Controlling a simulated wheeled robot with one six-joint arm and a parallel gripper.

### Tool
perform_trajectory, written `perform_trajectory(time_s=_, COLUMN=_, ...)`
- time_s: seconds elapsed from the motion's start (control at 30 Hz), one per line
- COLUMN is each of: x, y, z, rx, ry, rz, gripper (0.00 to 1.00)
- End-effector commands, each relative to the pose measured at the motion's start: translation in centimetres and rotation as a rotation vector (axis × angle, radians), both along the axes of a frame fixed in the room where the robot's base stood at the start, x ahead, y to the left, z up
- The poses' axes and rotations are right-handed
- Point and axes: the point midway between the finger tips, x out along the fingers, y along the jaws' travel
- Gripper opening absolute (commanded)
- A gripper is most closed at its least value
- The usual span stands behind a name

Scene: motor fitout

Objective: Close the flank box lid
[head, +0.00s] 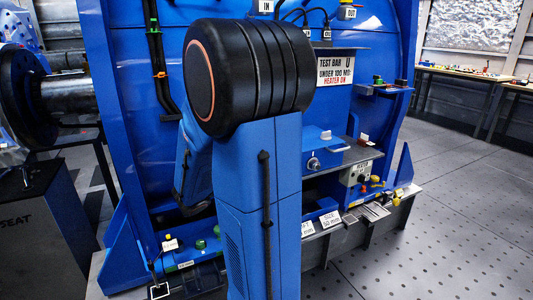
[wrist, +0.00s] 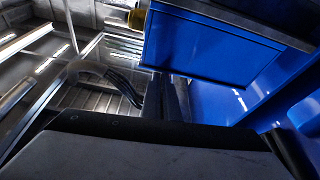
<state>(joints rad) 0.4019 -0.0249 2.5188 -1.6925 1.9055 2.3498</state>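A blue rectangular panel with a raised edge (wrist: 210,45) fills the upper middle of the wrist view. It may be the flank box or its lid, but I cannot tell which, nor how far the lid stands open. My gripper (wrist: 166,82) shows as dark narrow fingers just below the panel's lower left corner. I see nothing between them, and cannot tell if they touch the panel. In the head view my arm covers the middle of the blue machine (head: 130,90) and hides my gripper. No flank box lid can be made out clearly there.
A blue box with a round lock (head: 314,163) sits on the machine's right side, above a grey ledge (head: 345,232) with signs and small parts. A dark cabinet (head: 45,235) stands at left. Perforated floor (head: 460,215) is clear at right, before a workbench (head: 470,76).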

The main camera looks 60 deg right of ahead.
Motion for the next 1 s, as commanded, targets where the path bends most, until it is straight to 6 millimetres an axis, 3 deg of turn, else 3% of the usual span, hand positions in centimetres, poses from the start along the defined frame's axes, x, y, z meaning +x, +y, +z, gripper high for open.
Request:
perform_trajectory(time_s=0.23, x=0.5, y=0.9, z=-0.8, rx=0.011, ry=0.005, rz=0.001, gripper=0.0)
perform_trajectory(time_s=0.7, x=3.0, y=5.2, z=-2.2, rx=0.005, ry=0.001, rz=0.004, gripper=0.0)
perform_trajectory(time_s=1.0, x=3.4, y=6.1, z=-2.5, rx=0.005, ry=-0.002, rz=0.004, gripper=0.0)
